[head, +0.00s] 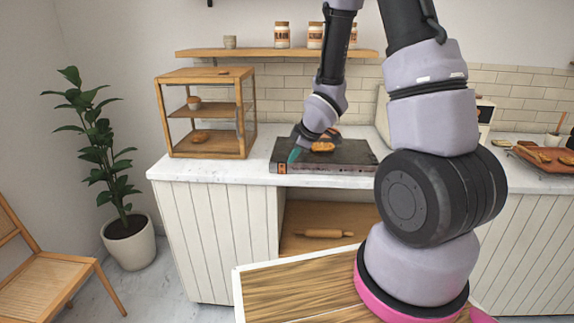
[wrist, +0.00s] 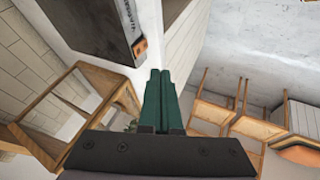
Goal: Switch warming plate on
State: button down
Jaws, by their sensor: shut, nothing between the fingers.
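The warming plate (head: 352,154) is a flat dark slab on the white counter, with brown pastries (head: 323,146) on its top. My gripper (head: 294,155) is at its left front edge, with the teal fingers pointing down; I cannot tell whether they touch it. In the wrist view, the fingers (wrist: 160,100) are shut together and empty. The warming plate's dark side (wrist: 105,28) shows at the top there, with lettering and a small orange switch (wrist: 139,48) near its corner. The fingertips appear below and right of the switch. The switch's position is too small to read.
A wooden display case (head: 205,72) stands left of the warming plate on the counter (head: 225,174). A wall shelf (head: 265,53) with jars hangs behind. A tray of pastries (head: 550,157) is at the far right. Bare counter lies between the case and the plate.

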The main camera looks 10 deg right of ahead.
aim_at(282, 169)
jog(key=shift+s+a+f, duration=0.15)
jog(key=shift+s+f, duration=0.1)
jog(key=shift+s, duration=0.4)
jog(key=x, duration=0.3)
jog(key=w+x, duration=0.1)
jog(key=x, duration=0.3)
jog(key=d+x, duration=0.1)
jog(key=x, duration=0.3)
jog(key=shift+w+r, duration=0.25)
jog(key=shift+w, duration=0.2)
jog(key=shift+w+d+f, duration=0.1)
jog(key=shift+w+d, duration=0.1)
jog(key=shift+w, duration=0.5)
